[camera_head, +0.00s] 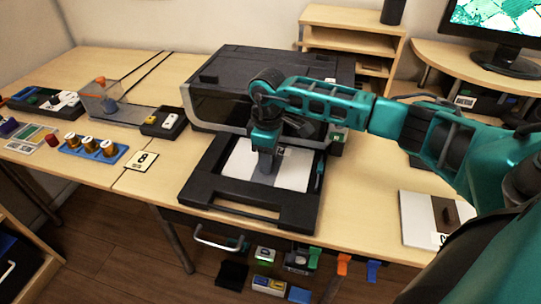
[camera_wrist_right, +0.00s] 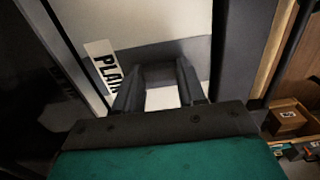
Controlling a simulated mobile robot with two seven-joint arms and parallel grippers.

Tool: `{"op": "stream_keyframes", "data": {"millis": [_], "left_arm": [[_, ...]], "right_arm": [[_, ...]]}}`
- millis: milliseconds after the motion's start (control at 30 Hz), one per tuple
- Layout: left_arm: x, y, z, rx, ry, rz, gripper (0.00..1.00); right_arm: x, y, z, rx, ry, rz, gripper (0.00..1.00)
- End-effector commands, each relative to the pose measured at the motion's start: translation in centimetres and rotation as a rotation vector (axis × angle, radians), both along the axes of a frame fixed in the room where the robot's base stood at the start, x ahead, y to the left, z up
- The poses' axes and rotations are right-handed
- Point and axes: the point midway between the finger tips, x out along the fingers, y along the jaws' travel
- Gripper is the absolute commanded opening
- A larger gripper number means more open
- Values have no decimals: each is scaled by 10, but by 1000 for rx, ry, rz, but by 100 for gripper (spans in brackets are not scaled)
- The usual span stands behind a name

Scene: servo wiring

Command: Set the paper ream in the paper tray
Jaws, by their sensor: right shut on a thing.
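The white paper ream (camera_head: 292,170) lies flat within the outline of the black paper tray (camera_head: 246,210) at the front of the printer. In the right wrist view the ream (camera_wrist_right: 160,22) shows a grey band and a "PLAIN" label. My right gripper (camera_head: 265,167) reaches down onto the middle of the ream, and its fingers (camera_wrist_right: 160,82) are shut on the ream's grip at the band. I cannot tell whether the ream rests on the tray floor or hangs just above it. The fingers hide part of the band. My left gripper is not in view.
The black printer (camera_head: 222,104) stands directly behind the tray. Spools on a blue rack (camera_head: 75,153) and a number card (camera_head: 142,161) lie left. Bare table separates tray and second pack.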

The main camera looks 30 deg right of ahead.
Motion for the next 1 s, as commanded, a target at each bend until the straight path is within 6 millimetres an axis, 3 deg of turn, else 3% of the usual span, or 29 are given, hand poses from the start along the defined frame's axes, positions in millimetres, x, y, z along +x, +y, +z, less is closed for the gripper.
{"op": "stream_keyframes", "data": {"millis": [200, 233, 500, 767, 1000], "left_arm": [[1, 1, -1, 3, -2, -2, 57], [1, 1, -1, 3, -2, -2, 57], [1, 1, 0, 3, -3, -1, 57], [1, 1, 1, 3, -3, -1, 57], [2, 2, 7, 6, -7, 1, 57]], "right_arm": [[0, 0, -2, 0, 0, 0, 6], [0, 0, -3, 0, 0, 0, 41], [0, 0, -2, 0, 0, 0, 65], [0, 0, 0, 0, -1, 0, 65], [1, 0, 36, 0, -4, 1, 65]]}}
